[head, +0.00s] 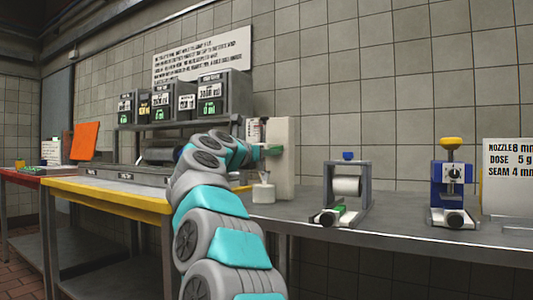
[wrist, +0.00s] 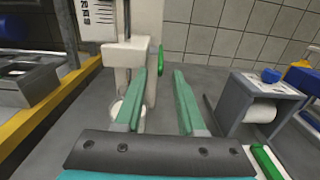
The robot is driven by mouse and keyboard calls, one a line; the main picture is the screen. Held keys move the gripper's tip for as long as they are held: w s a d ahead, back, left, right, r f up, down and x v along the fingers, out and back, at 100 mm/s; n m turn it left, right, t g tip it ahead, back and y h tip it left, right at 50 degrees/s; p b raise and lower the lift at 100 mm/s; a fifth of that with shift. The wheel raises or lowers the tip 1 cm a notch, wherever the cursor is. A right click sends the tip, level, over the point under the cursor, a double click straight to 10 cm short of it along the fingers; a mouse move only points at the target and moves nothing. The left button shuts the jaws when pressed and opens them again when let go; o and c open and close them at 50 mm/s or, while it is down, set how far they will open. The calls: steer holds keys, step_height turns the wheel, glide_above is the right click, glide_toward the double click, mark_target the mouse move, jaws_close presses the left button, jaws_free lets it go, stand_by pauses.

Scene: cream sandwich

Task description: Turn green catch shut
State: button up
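A small bright green catch (wrist: 160,59) stands upright on the right side of the white dispenser (wrist: 144,22) in the wrist view. My gripper (wrist: 160,72) is open, with its two green fingers apart and nothing between them. The catch shows just beyond the fingertips, nearer the left one; I cannot tell whether they touch. In the head view, my gripper (head: 271,149) is in front of the white dispenser (head: 284,158), partly hidden by my arm. The catch cannot be told apart from the green fingers there.
A white cup (head: 263,193) stands under the dispenser. A grey roller stand (head: 365,185) with a green part is to the right, close to my right finger in the wrist view. A blue device (head: 453,185) stands farther right. Grey bench (head: 400,225) shows between them.

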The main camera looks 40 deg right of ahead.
steer(key=shift+c, duration=0.4)
jaws_close()
steer(key=r+y+p, duration=0.1)
steer(key=p, duration=0.4)
steer(key=shift+g, duration=0.3)
steer(key=shift+o, duration=0.4)
jaws_free()
steer(key=shift+a, duration=0.15)
